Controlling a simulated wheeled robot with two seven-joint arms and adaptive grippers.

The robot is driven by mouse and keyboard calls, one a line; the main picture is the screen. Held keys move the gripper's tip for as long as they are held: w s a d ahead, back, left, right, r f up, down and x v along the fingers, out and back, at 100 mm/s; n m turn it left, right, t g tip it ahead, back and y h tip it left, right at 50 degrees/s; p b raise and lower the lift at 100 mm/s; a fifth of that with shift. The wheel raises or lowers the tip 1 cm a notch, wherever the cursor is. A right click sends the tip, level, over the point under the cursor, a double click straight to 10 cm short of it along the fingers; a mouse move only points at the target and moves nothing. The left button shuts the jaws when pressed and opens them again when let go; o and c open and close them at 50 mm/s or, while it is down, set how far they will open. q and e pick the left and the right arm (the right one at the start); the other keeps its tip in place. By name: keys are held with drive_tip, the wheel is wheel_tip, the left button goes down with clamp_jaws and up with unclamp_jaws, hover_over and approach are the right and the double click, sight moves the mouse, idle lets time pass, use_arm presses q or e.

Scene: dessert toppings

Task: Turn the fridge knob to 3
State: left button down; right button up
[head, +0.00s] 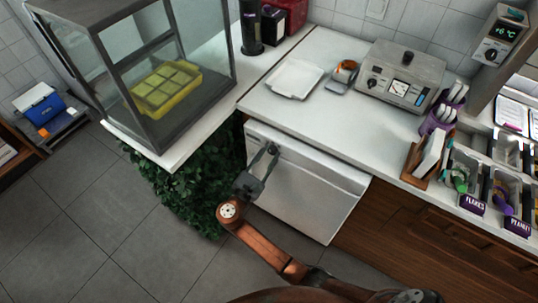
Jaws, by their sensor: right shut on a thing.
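The white fridge (318,192) is built in under the counter. A small dark knob (272,148) sits near the top left of its front. My right gripper (268,153) reaches up to it from below, with its fingers closed around it. The fingers hide most of the knob, so its setting and numbers cannot be read. My left gripper is not in view.
A glass display case (190,60) with a yellow tray (163,89) stands left of the fridge, above green foliage (190,195). On the counter are a white tray (295,78) and a metal appliance (400,75).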

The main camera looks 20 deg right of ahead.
drive_tip(key=shift+f+m, duration=0.1)
drive_tip(key=shift+m, duration=0.5)
drive_tip(key=o, duration=1.1)
drive_tip(key=shift+o, duration=0.3)
drive_tip(key=v, duration=0.7)
drive_tip(key=shift+s+a, duration=0.15)
drive_tip(key=shift+a, duration=0.1)
